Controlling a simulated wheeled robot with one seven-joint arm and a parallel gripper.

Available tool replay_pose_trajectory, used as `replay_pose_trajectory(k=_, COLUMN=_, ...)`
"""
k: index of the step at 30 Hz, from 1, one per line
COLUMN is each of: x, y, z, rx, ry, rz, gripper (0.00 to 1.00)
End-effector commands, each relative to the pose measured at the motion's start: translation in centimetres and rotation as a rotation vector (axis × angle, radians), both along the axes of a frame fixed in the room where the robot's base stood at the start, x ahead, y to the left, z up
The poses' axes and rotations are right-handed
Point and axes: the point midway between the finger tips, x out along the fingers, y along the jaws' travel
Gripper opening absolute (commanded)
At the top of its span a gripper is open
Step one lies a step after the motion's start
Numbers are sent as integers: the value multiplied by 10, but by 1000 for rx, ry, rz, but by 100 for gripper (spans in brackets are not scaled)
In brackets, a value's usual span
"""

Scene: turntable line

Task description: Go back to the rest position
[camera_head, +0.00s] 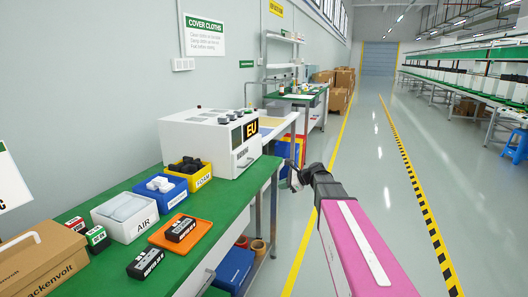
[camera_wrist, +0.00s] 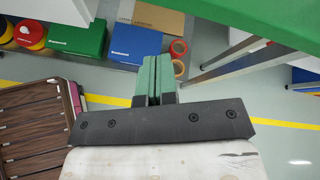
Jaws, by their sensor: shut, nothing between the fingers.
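My gripper (camera_head: 291,178) is at the end of my pink arm in the head view, out over the aisle beside the green workbench (camera_head: 262,170). It is right of the bench's edge and touches nothing that I can see. In the wrist view its two green-tipped fingers (camera_wrist: 155,75) are together with nothing between them. Below them the wrist view shows grey floor and goods stored low down.
On the bench stand a white machine (camera_head: 205,140), a blue bin (camera_head: 160,193), a yellow bin (camera_head: 190,174), a grey AIR bin (camera_head: 125,215) and an orange tray (camera_head: 180,233). A cardboard box (camera_head: 40,262) is front left. The aisle (camera_head: 385,170) to the right is clear.

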Motion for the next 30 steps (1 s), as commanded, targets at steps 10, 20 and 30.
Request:
replay_pose_trajectory(k=10, x=-156, y=-36, z=-133, rx=-707, ry=-323, rz=645, gripper=0)
replay_pose_trajectory(k=20, x=-247, y=-85, z=-178, rx=-1030, ry=-449, rz=1290, gripper=0)
replay_pose_trajectory(k=30, x=-254, y=-91, z=-181, rx=-1054, ry=-458, rz=1367, gripper=0)
